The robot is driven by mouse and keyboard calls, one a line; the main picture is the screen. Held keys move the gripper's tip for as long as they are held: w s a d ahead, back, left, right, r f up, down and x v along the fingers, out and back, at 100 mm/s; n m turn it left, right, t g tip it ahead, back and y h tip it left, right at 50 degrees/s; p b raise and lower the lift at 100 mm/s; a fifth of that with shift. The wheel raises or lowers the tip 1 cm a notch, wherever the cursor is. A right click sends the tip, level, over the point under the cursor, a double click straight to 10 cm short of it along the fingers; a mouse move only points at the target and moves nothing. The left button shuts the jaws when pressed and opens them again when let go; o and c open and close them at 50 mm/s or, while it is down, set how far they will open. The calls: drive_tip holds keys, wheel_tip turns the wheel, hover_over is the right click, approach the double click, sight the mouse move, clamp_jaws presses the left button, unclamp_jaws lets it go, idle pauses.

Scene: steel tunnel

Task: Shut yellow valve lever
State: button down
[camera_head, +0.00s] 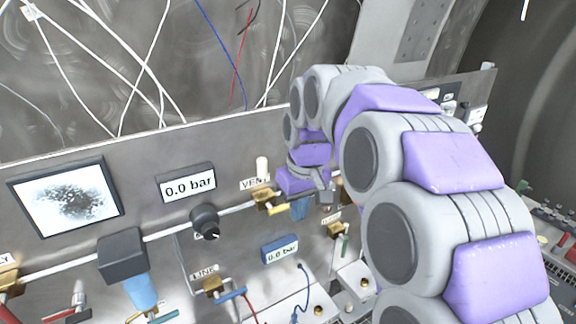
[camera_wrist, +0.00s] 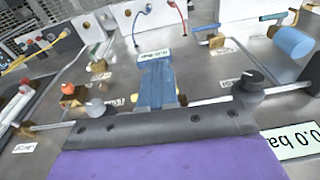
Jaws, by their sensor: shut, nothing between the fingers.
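The yellow valve lever (camera_head: 279,210) sits on a brass valve under the VENT label in the head view, on the grey panel. It points down to the right. My gripper (camera_head: 325,194) is just right of this valve, close to the panel. I cannot tell whether it touches the lever. My gripper also shows in the wrist view (camera_wrist: 159,90), with its fingers together and nothing held.
A black knob (camera_head: 206,222) and a pressure display (camera_head: 187,183) are left of the valve. Loose wires (camera_head: 150,70) hang above. A red-orange knob (camera_wrist: 68,88) shows in the wrist view.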

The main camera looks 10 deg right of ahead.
drive_tip(key=w+d+r+t+p, duration=0.1)
drive_tip(key=w+r+p, duration=0.4)
drive_tip(key=w+r, duration=0.3)
drive_tip(key=shift+w+d+r, duration=0.15)
drive_tip(key=shift+d+r, duration=0.05)
drive_tip(key=shift+r, duration=0.25)
drive_tip(key=f+p, duration=0.1)
drive_tip(key=f, duration=0.3)
drive_tip(key=w+f+p, duration=0.1)
drive_tip(key=f, duration=0.3)
drive_tip(key=w+f+p, duration=0.1)
drive_tip(key=f, duration=0.4)
drive_tip(key=shift+w+a, duration=0.2)
drive_tip(key=shift+w+d+f, duration=0.1)
drive_tip(key=shift+d+f, duration=0.1)
drive_tip(key=shift+f, duration=0.1)
drive_tip(key=shift+f, duration=0.1)
